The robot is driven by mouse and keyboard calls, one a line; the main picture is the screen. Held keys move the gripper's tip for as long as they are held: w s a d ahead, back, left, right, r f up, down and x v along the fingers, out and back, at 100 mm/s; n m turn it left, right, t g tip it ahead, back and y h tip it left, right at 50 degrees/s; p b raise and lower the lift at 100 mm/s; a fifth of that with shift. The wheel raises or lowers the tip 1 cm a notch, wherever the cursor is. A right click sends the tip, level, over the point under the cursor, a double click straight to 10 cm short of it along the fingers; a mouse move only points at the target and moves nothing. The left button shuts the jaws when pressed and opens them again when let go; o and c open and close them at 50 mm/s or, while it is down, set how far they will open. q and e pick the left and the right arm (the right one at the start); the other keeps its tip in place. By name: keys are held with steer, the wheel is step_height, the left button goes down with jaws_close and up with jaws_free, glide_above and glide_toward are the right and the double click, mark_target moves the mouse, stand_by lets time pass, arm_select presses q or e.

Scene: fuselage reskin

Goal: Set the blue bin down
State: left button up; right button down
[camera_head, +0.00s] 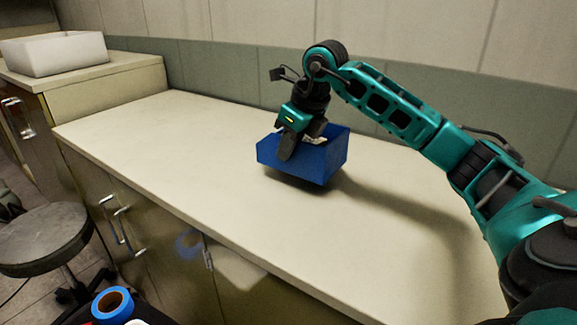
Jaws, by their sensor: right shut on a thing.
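The blue bin (325,162) is an open-topped box over the middle of the pale counter (180,135). My right gripper (287,152) comes down on the bin's near left wall and is shut on it. The bin looks slightly tilted, and a dark shadow lies under it and to its right. I cannot tell for sure whether its underside touches the counter. Something pale shows at the bin's top behind the gripper, mostly hidden. My left gripper is not in view.
A white tray (55,53) stands on a higher cabinet at the far left. A wall runs along the counter's back. A round stool (45,238) is at the lower left. A roll of blue tape (113,304) shows at the bottom. The counter left of the bin is clear.

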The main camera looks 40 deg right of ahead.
mark_target(285, 171)
steer(key=shift+f+b, duration=0.3)
steer(key=shift+f, duration=1.55)
steer(key=c, duration=1.2)
jaws_free()
steer(key=shift+f, duration=0.15)
steer(key=shift+c, duration=0.2)
